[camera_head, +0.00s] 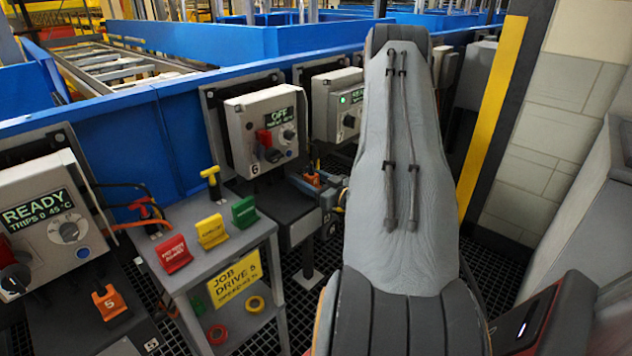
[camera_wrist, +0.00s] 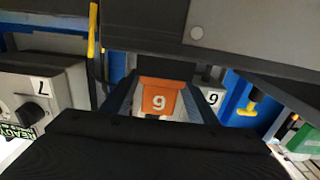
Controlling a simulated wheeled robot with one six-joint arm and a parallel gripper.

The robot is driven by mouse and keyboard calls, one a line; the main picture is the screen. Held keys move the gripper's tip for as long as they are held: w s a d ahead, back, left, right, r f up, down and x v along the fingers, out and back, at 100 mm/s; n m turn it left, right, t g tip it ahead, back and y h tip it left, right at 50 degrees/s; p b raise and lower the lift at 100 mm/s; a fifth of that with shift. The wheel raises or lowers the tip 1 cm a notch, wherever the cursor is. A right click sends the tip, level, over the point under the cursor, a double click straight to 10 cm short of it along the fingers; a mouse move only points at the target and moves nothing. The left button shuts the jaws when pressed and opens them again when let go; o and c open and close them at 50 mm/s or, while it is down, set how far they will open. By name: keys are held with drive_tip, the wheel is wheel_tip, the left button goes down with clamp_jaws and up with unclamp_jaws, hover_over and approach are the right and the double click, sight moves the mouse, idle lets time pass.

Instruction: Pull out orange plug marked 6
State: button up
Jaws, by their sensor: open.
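The orange plug (camera_wrist: 158,99) is at the middle of the wrist view, its digit shown upside down in that camera's picture. My gripper (camera_wrist: 161,86) is open, with one dark finger to each side of the plug. A gap shows between the plug and the fingers, and I cannot tell how deep it sits between them. In the head view a small piece of the orange plug (camera_head: 311,178) shows left of my arm, below the grey control box with the OFF display (camera_head: 265,128).
A grey cart (camera_head: 222,262) with red, yellow and green tags and a yellow-handled tool (camera_head: 212,182) stands left of the plug. Another orange plug marked 5 (camera_head: 109,302) is at the lower left, below a READY box (camera_head: 42,222). A blue conveyor wall (camera_head: 160,140) runs behind.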

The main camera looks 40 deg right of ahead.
sight(313, 172)
drive_tip(key=shift+w, duration=0.75)
drive_tip(key=shift+c, duration=0.4)
drive_tip(key=c, duration=1.1)
drive_tip(key=shift+r, duration=0.35)
drive_tip(key=shift+r+p, duration=0.35)
drive_tip(key=shift+p, duration=0.15)
drive_tip(key=shift+r+p, duration=0.5)
drive_tip(key=shift+r, duration=0.2)
drive_tip(key=shift+s+d+p, duration=0.2)
drive_tip(key=shift+s+p, duration=0.85)
drive_tip(key=shift+s, duration=1.45)
drive_tip(key=shift+s+d+p, duration=0.2)
drive_tip(key=shift+s+p, duration=0.8)
drive_tip(key=shift+s, duration=1.5)
